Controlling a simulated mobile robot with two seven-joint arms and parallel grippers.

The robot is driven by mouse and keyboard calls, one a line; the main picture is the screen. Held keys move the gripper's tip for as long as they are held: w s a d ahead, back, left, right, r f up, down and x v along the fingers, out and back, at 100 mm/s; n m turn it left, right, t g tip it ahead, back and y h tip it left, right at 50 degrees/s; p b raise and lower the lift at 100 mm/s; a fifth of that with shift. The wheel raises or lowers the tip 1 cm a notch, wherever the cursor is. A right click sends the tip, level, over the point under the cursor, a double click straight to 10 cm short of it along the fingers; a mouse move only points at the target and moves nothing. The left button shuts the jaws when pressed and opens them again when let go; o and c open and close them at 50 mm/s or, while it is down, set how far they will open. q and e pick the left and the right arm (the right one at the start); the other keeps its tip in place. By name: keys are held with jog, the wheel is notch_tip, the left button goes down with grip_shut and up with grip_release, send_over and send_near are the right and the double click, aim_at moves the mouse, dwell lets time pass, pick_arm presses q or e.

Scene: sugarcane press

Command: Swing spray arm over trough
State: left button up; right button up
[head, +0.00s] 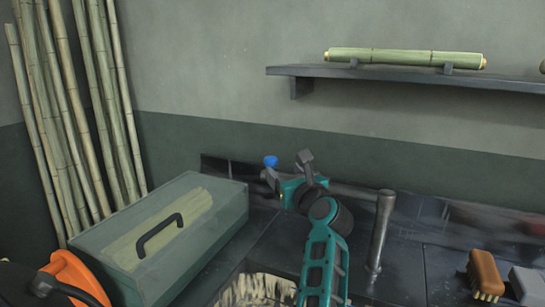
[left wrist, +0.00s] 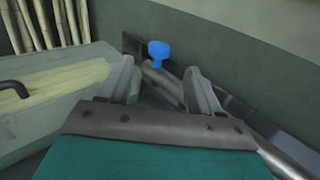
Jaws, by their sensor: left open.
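The spray arm is a grey metal pipe (head: 350,188) that runs level from an upright post (head: 379,230) leftward behind my left gripper. A blue knob (head: 270,161) shows at its far left end. My left gripper (head: 286,170) is open at the pipe near the knob. In the left wrist view, the blue knob (left wrist: 159,50) and a stretch of pipe (left wrist: 165,82) show between the spread fingers (left wrist: 160,72); contact cannot be told. An opening with pale fibres (head: 255,289) lies at the bottom edge; whether it is the trough is unclear. My right gripper is not in view.
A green box (head: 215,235) with a black-handled lid stands left of the gripper. Bamboo poles (head: 75,120) lean at the back left. A brown brush (head: 484,274) and a grey block (head: 525,284) sit at right. A shelf (head: 400,76) holds a cane piece.

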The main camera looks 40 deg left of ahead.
aim_at(273, 161)
pick_arm(q)
jog(key=x, duration=1)
jog(key=shift+w+a, duration=0.1)
jog(key=shift+a, duration=0.05)
grip_shut()
